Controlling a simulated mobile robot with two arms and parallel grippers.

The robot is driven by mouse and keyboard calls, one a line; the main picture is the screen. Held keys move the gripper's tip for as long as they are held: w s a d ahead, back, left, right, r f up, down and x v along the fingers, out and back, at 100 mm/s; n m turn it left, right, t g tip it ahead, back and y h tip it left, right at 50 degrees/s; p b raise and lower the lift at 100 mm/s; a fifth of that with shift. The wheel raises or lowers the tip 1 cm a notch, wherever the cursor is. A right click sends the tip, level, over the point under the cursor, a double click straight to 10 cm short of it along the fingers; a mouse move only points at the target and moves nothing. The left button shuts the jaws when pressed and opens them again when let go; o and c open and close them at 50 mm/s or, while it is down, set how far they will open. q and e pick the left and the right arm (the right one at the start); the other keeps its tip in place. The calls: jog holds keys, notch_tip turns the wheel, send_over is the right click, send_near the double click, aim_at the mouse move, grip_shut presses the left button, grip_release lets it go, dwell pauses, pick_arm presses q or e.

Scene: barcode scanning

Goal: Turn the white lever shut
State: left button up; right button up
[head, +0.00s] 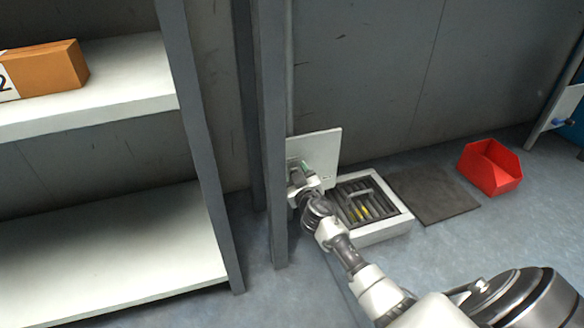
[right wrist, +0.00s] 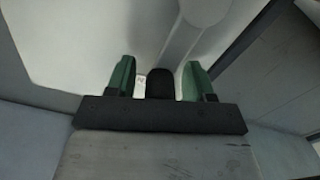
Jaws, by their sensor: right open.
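A pale panel (head: 322,150) stands upright beside the grey post in the head view, and it fills much of the right wrist view (right wrist: 90,45). In the right wrist view the white lever (right wrist: 182,42) shows as a pale bar running down from a round hub at the top. My right gripper (head: 302,168) is at the panel's lower left. Its two green fingers (right wrist: 158,65) are apart, with the lever's lower end near the gap between them. I cannot tell whether they touch it. The lever is not clear in the head view. My left gripper is not in view.
A white-framed box with dark slats (head: 402,218) sits on the floor right of my arm. A dark mat (head: 432,194) and a red bin (head: 491,167) lie farther right. A grey post (head: 268,130) and white shelves (head: 110,245) stand left.

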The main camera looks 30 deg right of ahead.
grip_shut()
dwell(0.3)
